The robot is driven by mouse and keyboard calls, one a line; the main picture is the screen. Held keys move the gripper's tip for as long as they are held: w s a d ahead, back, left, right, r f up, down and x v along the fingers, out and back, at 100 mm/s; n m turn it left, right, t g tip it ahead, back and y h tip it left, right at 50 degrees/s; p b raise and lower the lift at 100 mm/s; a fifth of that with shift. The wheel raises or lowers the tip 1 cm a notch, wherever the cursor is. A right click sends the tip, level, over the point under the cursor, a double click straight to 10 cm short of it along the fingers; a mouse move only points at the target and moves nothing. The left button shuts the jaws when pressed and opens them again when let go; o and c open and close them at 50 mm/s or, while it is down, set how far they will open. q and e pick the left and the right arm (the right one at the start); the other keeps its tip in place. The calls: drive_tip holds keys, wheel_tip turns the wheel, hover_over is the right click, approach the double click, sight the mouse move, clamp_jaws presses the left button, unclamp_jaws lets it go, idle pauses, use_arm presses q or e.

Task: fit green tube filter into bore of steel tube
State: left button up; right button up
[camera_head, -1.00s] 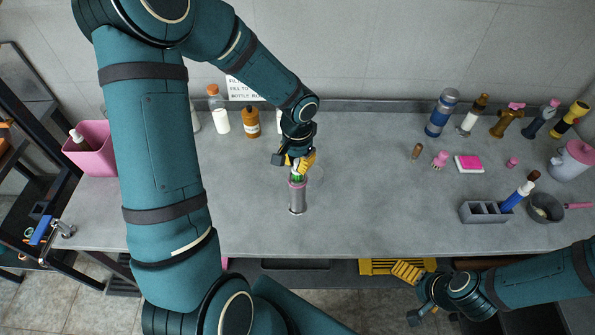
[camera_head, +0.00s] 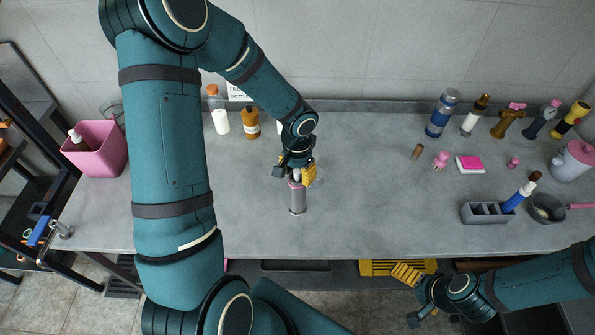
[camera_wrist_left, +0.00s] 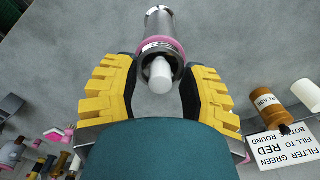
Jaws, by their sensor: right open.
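The steel tube (camera_head: 297,199) stands upright on the bench, with a pink collar around its top. In the left wrist view the steel tube (camera_wrist_left: 157,24) shows its open end, and a white end piece of the tube filter (camera_wrist_left: 160,75) sticks out of the bore. No green of the filter shows now. My left gripper (camera_head: 295,173) is at the tube's mouth. Its yellow fingers stand apart on both sides of the white end, with gaps visible. My right gripper (camera_head: 411,296) is open and empty in front of the bench's front edge.
A grey compartment holder (camera_head: 484,213), a pan (camera_head: 546,208) and a pink sponge (camera_head: 469,164) are on the right. Bottles stand at the back, including an amber one (camera_head: 251,126). A pink bin (camera_head: 97,148) is at far left. The bench around the tube is clear.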

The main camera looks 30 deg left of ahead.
use_arm(q)
drive_tip(key=shift+r, duration=0.15)
wheel_tip(320, 180, up, 12)
drive_tip(key=p, duration=0.2)
drive_tip(key=s+d+f+n+t+h, duration=0.1)
drive_tip(key=s+d+f, duration=0.3)
drive_tip(key=d+f, duration=0.4)
drive_tip(key=s+d+f+n+t+h, duration=0.1)
drive_tip(key=s+d+f, duration=0.3)
drive_tip(key=d+f, duration=0.4)
wheel_tip(320, 180, down, 4)
drive_tip(key=shift+s+d+f+n+h, duration=0.2)
drive_tip(key=shift+d+n+h, duration=0.3)
drive_tip(key=shift+h, duration=0.4)
drive_tip(key=shift+a, duration=0.1)
